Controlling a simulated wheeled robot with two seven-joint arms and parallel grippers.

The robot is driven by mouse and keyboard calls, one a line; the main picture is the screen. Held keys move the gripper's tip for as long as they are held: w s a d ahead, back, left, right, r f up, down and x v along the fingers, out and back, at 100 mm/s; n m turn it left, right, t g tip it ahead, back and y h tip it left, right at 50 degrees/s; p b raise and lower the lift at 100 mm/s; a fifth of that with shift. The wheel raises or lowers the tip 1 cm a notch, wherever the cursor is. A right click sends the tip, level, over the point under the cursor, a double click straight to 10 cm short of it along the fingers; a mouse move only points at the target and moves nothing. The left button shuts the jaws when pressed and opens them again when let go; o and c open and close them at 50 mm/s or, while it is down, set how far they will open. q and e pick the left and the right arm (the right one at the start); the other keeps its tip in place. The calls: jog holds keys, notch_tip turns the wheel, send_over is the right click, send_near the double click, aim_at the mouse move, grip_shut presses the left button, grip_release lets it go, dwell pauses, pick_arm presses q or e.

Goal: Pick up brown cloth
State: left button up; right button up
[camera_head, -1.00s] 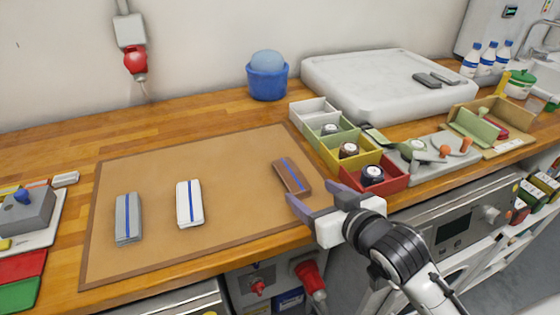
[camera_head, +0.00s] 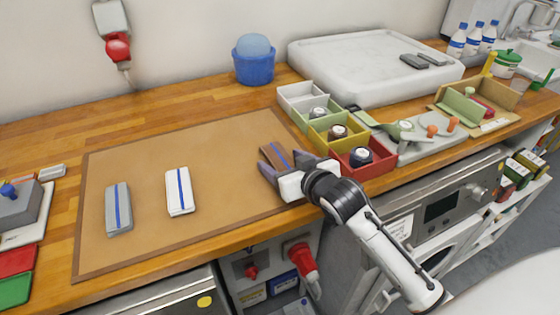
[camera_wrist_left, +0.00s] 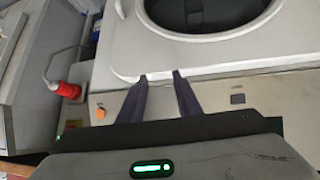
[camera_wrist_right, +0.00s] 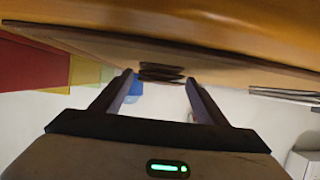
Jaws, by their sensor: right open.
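The brown cloth (camera_head: 272,150), folded with a blue stripe, lies at the right end of the tan mat (camera_head: 130,172). My right gripper (camera_head: 280,160) is open, low over the mat at the cloth's near end, with a finger to each side. Its fingers partly cover the cloth in the head view. In the right wrist view the brown cloth (camera_wrist_right: 160,72) shows ahead between the open fingertips (camera_wrist_right: 158,78). I cannot tell whether they touch it. My left gripper (camera_wrist_left: 160,76) shows only in its own wrist view, fingers apart and empty, facing an appliance front.
A white cloth (camera_head: 179,191) and a grey cloth (camera_head: 118,208) lie to the left on the mat. A red bin (camera_head: 378,168) and a yellow bin (camera_head: 316,137) stand close right of the cloth. A blue bucket (camera_head: 254,68) stands behind. The mat's middle is clear.

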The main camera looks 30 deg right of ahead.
jog(key=c, duration=1.1)
jog(key=shift+c, duration=0.2)
jog(key=shift+r, duration=0.1)
